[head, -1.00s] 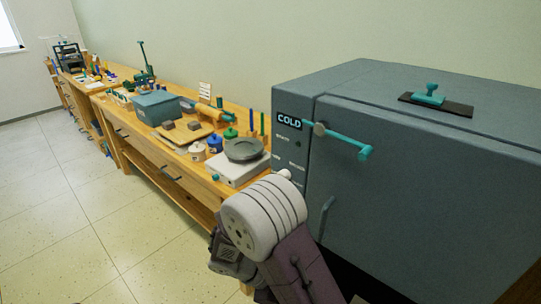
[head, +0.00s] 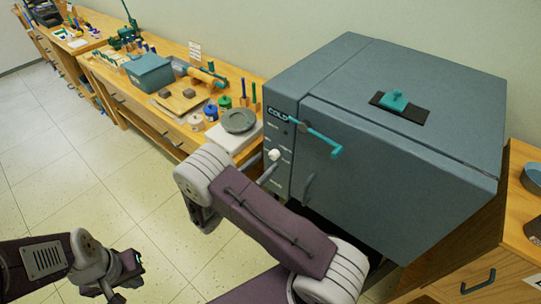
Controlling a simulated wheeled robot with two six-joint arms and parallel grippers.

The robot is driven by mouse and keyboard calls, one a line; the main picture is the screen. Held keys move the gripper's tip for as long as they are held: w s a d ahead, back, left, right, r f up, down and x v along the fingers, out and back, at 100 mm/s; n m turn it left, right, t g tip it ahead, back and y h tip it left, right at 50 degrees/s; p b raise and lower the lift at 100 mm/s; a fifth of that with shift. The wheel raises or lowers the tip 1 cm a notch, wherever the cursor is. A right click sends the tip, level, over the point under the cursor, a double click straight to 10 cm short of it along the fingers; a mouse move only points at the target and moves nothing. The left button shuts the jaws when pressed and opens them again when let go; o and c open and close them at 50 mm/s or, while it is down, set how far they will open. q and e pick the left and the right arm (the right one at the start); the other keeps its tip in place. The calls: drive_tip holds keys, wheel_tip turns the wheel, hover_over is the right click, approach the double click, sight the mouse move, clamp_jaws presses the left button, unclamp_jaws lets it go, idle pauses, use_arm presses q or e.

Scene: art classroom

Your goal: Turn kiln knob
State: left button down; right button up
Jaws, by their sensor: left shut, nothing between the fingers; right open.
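The grey-blue kiln (head: 395,160) stands right of centre in the head view, with a "COLD" display (head: 278,115) on its narrow front panel. Below the display a pale round knob (head: 274,154) sticks out from the panel beside printed labels. A short grey piece shows just below the knob; I cannot tell whether it belongs to it. My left gripper (head: 131,268) is at the bottom left over the floor, shut and empty, well away from the kiln.
The kiln door has a teal lever (head: 322,137), and a teal-handled piece (head: 394,101) sits on top. A wooden workbench (head: 165,118) with a teal box (head: 150,75), jars and a grey disc (head: 239,121) runs left. Wooden drawers (head: 490,268) stand right. Floor at left is clear.

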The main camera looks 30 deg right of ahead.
sight(272, 157)
drive_tip(key=x, duration=0.3)
drive_tip(key=shift+w+d, duration=0.1)
drive_tip(key=shift+d, duration=0.2)
clamp_jaws()
